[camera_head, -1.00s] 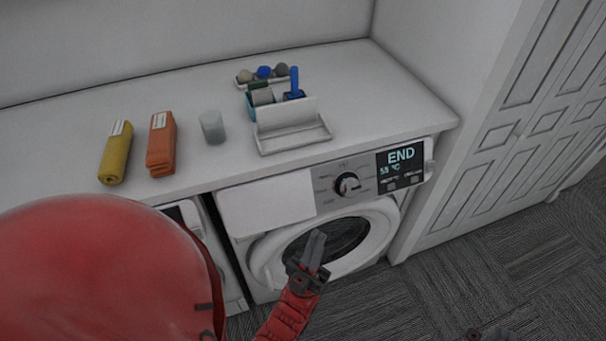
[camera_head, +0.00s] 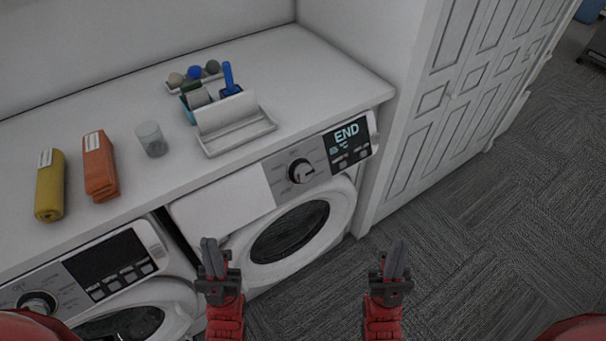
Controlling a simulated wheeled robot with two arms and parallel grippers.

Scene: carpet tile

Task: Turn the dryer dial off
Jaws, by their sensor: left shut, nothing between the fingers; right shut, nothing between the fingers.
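The dryer (camera_head: 218,202) stands under the counter, with a round dial (camera_head: 301,171) on its grey panel and a dark display (camera_head: 347,139) reading END. Its round door (camera_head: 291,232) looks closed. A second machine (camera_head: 112,272) stands to its left, with its own dial (camera_head: 38,303) and a dark display. I cannot tell from the labels which setting either dial points to. My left gripper (camera_head: 215,258) is shut and empty in front of the dryer's lower left. My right gripper (camera_head: 393,262) is shut and empty, over the floor to the right of the dryer. Neither touches a dial.
On the counter (camera_head: 130,105) are a yellow roll (camera_head: 50,186), an orange folded cloth (camera_head: 100,167), a cup (camera_head: 152,139), a white tray (camera_head: 237,129) and a caddy with a blue-handled brush (camera_head: 229,77). White panelled doors (camera_head: 450,90) stand right. The carpet (camera_head: 480,240) is clear.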

